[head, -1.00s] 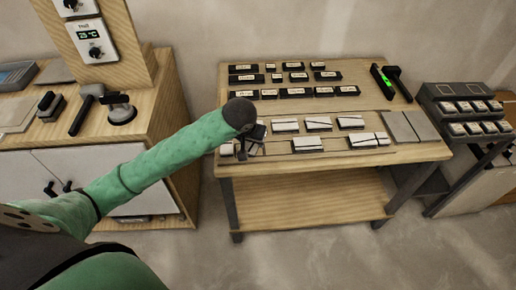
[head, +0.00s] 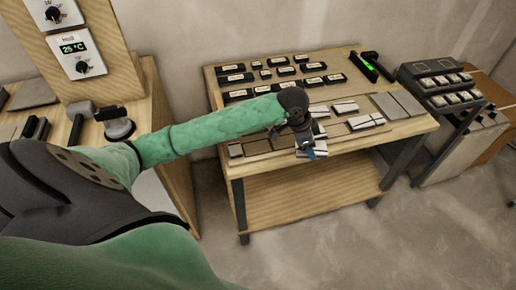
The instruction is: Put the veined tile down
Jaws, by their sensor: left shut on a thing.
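My left gripper (head: 308,148) is at the front part of the workbench, near its front edge. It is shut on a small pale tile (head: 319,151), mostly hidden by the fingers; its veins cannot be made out. Whether the tile touches the bench is unclear. White tiles with dark lines lie on the bench behind and to the right of the gripper, one at the back (head: 345,106) and one farther right (head: 366,121). My right gripper is not in view.
The wooden workbench (head: 222,112) has flat tan pads (head: 257,146) left of the gripper. Several black labelled blocks (head: 312,67) stand behind. Two grey plates (head: 397,104) lie at the right. A device with a green light (head: 369,66) lies at the back right.

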